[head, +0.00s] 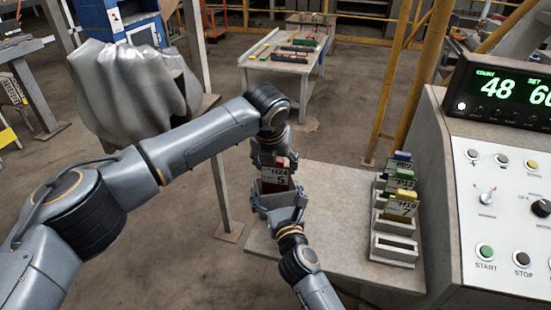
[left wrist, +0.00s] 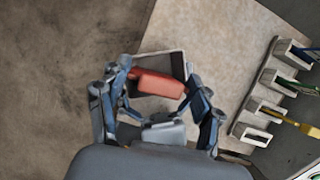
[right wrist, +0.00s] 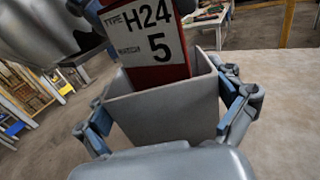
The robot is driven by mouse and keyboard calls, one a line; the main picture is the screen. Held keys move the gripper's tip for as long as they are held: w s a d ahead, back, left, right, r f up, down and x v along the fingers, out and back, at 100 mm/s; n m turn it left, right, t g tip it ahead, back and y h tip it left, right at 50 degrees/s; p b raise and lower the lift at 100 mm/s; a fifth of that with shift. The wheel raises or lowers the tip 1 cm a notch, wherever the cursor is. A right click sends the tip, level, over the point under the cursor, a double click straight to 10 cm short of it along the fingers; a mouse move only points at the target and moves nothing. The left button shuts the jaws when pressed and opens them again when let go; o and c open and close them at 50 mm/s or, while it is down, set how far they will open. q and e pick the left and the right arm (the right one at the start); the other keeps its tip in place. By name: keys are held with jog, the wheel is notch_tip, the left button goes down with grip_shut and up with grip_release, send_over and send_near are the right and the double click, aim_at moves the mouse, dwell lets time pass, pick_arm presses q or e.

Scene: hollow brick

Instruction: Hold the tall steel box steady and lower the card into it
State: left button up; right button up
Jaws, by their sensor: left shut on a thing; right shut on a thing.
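The card (head: 275,178) is red with a white label reading H24 and 5, and it stands upright. My left gripper (head: 274,158) is shut on its top edge from above; its red top also shows in the left wrist view (left wrist: 158,84). The tall steel box (right wrist: 165,108) is grey and open at the top. My right gripper (right wrist: 168,118) is shut on it, one finger on each side. In the right wrist view the near wall hides the card's lower end, which appears within the mouth. How deep it sits I cannot tell.
A bare table top (head: 335,215) lies around and right of the box. A row of grey holders (head: 394,249) with blue, green and yellow-topped cards stands at its right; the front holder is empty. A control console (head: 500,190) borders the right side.

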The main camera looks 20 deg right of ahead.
pick_arm(q)
jog(key=shift+f, duration=1.45)
jog(key=o, duration=1.2)
jog(key=shift+o, duration=0.2)
jog(key=shift+r, duration=6)
pick_arm(e)
jog(key=o, duration=1.1)
